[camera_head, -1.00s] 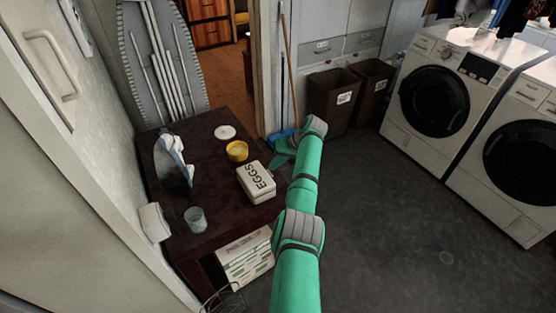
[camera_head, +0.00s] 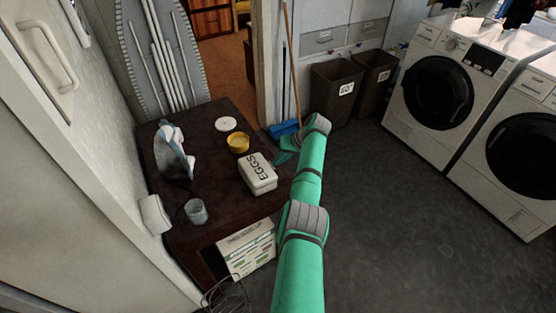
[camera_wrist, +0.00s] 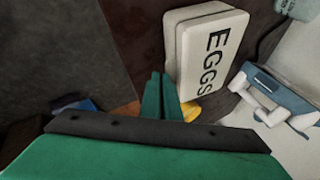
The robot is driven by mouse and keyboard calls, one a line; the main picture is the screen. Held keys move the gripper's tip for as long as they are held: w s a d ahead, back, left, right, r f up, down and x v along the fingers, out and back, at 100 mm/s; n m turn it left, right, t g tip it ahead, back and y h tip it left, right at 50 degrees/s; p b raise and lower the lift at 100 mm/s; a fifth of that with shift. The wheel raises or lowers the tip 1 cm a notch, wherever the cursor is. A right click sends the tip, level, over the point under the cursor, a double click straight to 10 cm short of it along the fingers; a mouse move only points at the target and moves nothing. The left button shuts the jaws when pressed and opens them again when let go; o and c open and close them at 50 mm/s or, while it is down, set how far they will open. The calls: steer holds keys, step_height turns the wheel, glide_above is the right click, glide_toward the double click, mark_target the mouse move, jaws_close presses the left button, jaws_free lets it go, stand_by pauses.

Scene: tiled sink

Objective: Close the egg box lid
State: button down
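The white egg box (camera_head: 258,175), marked EGGS in black on its lid, sits near the right edge of the dark table. Its lid looks down on the box, but any small gap at the seam is too fine to tell. In the wrist view the egg box (camera_wrist: 207,60) is at the upper middle, with the lettering facing the camera. My gripper (camera_wrist: 161,75) has its two green fingers close together with nothing visible between them. The fingertips appear beside the box's left lower edge; contact cannot be told. In the head view my gripper (camera_head: 282,157) is partly hidden by my wrist.
On the dark table (camera_head: 225,225) stand a yellow bowl (camera_head: 238,142), a white disc (camera_head: 225,124), an iron (camera_head: 173,152) and a glass (camera_head: 196,211). A blue broom (camera_head: 285,128) and dark bins (camera_head: 335,92) stand behind. The floor to the right is clear.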

steer(key=shift+s+a+f, duration=0.15)
steer(key=shift+s+f, duration=0.15)
steer(key=shift+f, duration=0.1)
steer(key=shift+s+a+f, duration=0.25)
steer(key=shift+s+a, duration=0.25)
steer(key=shift+a, duration=0.15)
steer(key=shift+w+r, duration=0.1)
steer(key=d+r, duration=0.9)
steer(key=d, duration=0.1)
steer(key=shift+w+d, duration=0.25)
steer(key=shift+w, duration=0.15)
steer(key=shift+f, duration=0.1)
